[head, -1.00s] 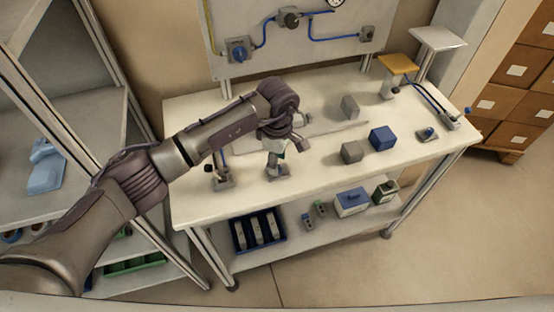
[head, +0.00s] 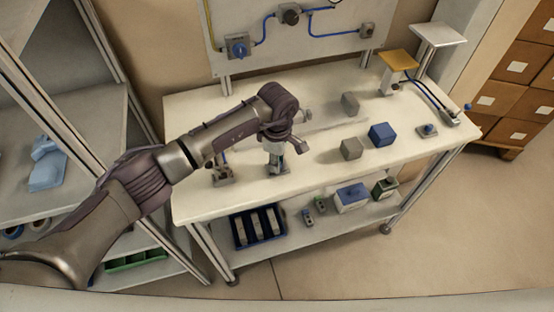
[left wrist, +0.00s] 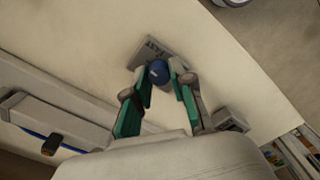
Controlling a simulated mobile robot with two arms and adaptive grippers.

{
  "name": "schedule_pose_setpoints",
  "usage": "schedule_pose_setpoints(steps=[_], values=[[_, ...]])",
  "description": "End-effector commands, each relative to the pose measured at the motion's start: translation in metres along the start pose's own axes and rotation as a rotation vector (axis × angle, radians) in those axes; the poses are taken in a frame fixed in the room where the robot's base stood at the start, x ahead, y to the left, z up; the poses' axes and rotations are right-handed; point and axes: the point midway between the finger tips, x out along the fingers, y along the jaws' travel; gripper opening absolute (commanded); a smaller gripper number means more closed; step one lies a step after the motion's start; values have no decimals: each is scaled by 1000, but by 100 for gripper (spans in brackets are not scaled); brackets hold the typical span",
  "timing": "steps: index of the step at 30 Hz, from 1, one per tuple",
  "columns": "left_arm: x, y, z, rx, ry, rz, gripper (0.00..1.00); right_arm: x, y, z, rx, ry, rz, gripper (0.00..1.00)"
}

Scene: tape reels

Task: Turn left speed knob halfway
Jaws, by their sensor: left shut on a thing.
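The left speed knob (left wrist: 158,72) is blue and sits on a small grey base (left wrist: 168,48) with dark lettering that seems to read FAST. My left gripper (left wrist: 160,76) is shut on the knob, with green-padded fingers on either side of it. In the head view my left gripper (head: 275,155) reaches down from above to the base (head: 277,170) near the table's front left. The knob is mostly hidden there by the gripper. The knob's exact angle cannot be read. My right gripper is not in view.
A small lever box (head: 222,175) stands just left of the gripper. A grey block (head: 351,148), a blue block (head: 382,136) and another small blue-knobbed base (head: 427,130) are to the right. A panel with blue tubing (head: 290,38) stands behind. The table's front edge is close.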

Motion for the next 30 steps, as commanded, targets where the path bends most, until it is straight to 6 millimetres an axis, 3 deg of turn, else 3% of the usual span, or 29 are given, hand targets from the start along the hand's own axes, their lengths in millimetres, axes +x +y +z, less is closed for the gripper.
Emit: schedule_pose_setpoints(steps=[11,30], values=[[2,0,0,-128,2,3,0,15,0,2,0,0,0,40],[3,0,-1,-713,1,4,0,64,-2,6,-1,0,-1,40]])
